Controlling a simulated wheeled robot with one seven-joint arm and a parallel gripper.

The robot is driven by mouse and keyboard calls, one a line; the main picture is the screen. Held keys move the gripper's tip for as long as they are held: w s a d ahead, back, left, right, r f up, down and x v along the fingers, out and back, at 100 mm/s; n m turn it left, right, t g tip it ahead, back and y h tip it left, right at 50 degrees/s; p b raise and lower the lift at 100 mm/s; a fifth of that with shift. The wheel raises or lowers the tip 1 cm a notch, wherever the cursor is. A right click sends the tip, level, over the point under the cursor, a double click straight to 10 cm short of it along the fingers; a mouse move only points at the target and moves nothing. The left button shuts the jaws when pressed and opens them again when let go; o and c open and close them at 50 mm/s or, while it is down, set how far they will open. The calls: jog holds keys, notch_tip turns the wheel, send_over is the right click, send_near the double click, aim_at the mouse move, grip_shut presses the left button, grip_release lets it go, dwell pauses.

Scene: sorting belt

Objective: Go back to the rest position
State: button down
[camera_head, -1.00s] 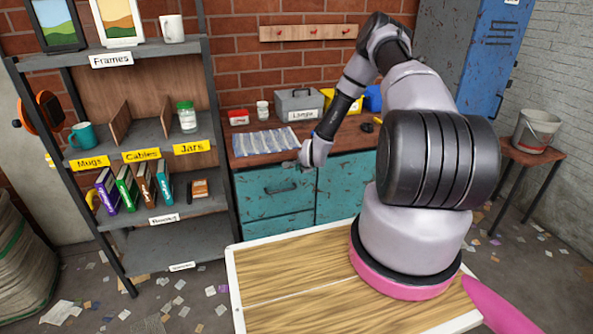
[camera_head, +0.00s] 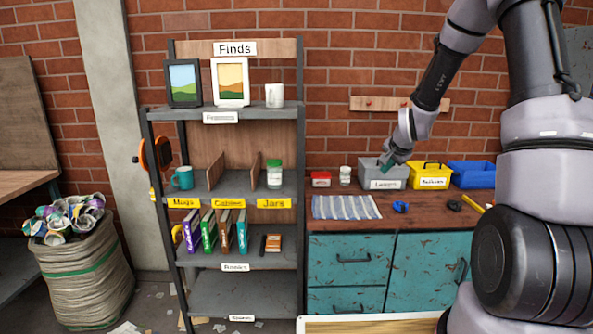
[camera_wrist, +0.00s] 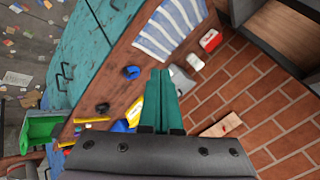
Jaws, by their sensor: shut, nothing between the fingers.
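My gripper (camera_head: 387,164) is raised above the workbench (camera_head: 335,228), in front of the grey lamps bin (camera_head: 383,181) in the head view. Its teal fingers (camera_wrist: 163,98) are together and hold nothing in the wrist view. My arm rises from the lower right and bends over toward the bench. The wrist camera looks down along the bench and the brick wall.
A yellow bin (camera_head: 431,178), a blue bin (camera_head: 473,175), a striped cloth (camera_head: 346,207) and a blue item (camera_head: 400,207) are on the bench. A full sack (camera_head: 88,275) stands far left.

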jog(key=s+a+r+n, duration=0.2)
jog(key=s+r+n, duration=0.1)
jog(key=s+r, duration=1.2)
jog(key=s+a+r+n, duration=0.1)
jog(key=s+r, duration=0.2)
jog(key=s, duration=0.3)
jog(key=s+r+n+y, duration=0.1)
jog(key=s+r, duration=0.2)
jog(key=s, duration=0.4)
jog(key=s+a+r+n, duration=0.1)
jog(key=s+r, duration=0.1)
jog(key=s, duration=0.5)
jog(key=shift+a+r+g, duration=0.3)
jog(key=shift+r+g, duration=0.1)
